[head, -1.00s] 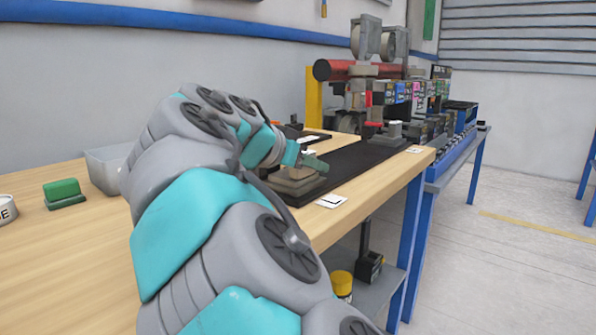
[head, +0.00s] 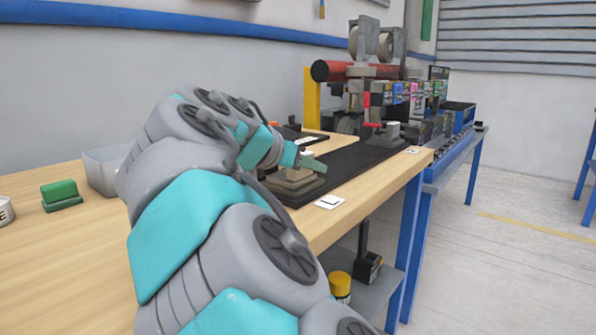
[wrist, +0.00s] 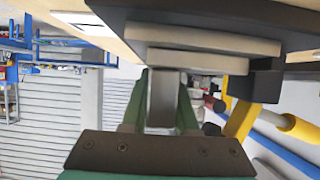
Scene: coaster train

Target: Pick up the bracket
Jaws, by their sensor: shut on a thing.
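My gripper (head: 312,163) is just above a stepped beige-grey block (head: 294,182) near the front of the workbench. In the wrist view, its two green fingers (wrist: 162,105) are shut on a narrow grey piece, which I take to be the bracket (wrist: 163,97). The stepped block shows in the wrist view as stacked plates (wrist: 205,50) right beyond the fingertips. I cannot tell whether the bracket still touches it. In the head view the bracket is too small and covered to make out.
A black mat (head: 350,161) runs along the wooden bench (head: 80,250). A white card (head: 329,202) lies by the front edge. A grey bin (head: 103,170) and a green block (head: 60,191) stand at left. A machine with a red cylinder (head: 345,71) stands at the back.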

